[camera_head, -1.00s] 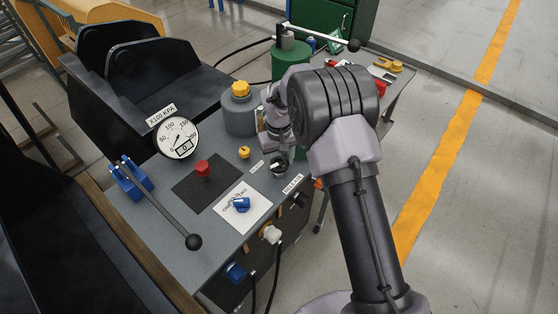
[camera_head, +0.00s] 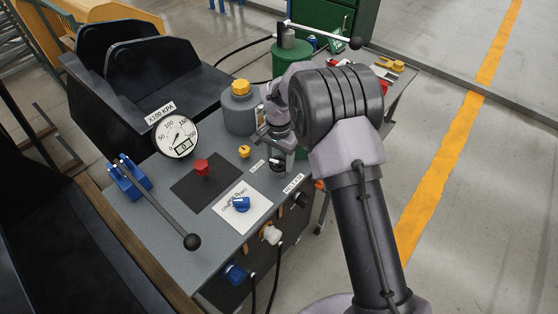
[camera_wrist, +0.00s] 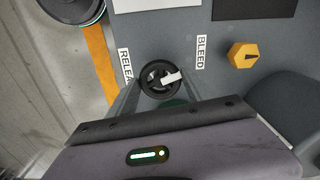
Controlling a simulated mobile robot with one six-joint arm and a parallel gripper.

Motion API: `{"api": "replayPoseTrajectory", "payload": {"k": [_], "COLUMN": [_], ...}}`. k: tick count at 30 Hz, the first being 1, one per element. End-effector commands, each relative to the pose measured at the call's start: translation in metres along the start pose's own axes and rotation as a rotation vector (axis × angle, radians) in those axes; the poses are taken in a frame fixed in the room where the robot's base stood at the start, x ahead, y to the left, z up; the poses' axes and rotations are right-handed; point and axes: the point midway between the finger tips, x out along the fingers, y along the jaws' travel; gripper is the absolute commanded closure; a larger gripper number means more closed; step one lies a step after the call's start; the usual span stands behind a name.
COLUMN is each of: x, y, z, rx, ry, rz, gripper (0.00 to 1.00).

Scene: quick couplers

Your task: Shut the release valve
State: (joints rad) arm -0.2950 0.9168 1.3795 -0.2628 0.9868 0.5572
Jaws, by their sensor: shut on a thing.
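The release valve is a round black knob with a white pointer bar (camera_wrist: 160,80), beside the RELEASE label (camera_wrist: 126,66) in the wrist view. It also shows in the head view as a dark knob (camera_head: 277,165) below my gripper, near the RELEASE label (camera_head: 294,183). My gripper (camera_wrist: 162,92) is shut on this knob, with its fingers at the knob's sides. In the head view my gripper (camera_head: 279,155) reaches down to the panel, and my wrist hides part of it. The white pointer lies slanted in the wrist view.
A yellow knob (camera_wrist: 242,55) sits near the BLEED label (camera_wrist: 201,52). On the bench are a round gauge (camera_head: 176,136), a red knob (camera_head: 202,168), a blue knob (camera_head: 241,204), a long black-balled lever (camera_head: 160,205) and a grey cylinder with yellow cap (camera_head: 240,108).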

Motion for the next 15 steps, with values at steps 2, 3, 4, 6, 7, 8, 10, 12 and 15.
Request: {"api": "replayPoseTrajectory", "payload": {"k": [2,3,4,6,7,8,10,12,15], "x": [0.0011,0.0011,0.0011,0.0010,0.0010,0.0009,0.0008,0.0007,0.0005], "y": [-0.0002,-0.0003,-0.0003,-0.0005,-0.0005,-0.0005,-0.0006,-0.0007,-0.0007], "z": [0.0004,0.0003,0.0003,0.0003,0.0003,0.0003,0.0003,0.0003,0.0003], "rx": [0.060,0.091,0.112,0.159,0.178,0.195,0.232,0.264,0.300], "ry": [-0.001,-0.001,-0.001,-0.001,-0.001,-0.001,-0.001,-0.001,-0.001], "rz": [0.000,0.000,0.000,0.000,0.000,0.000,0.000,0.000,0.000], "gripper": [0.82,0.82,0.82,0.82,0.82,0.82,0.82,0.82,0.82]}}
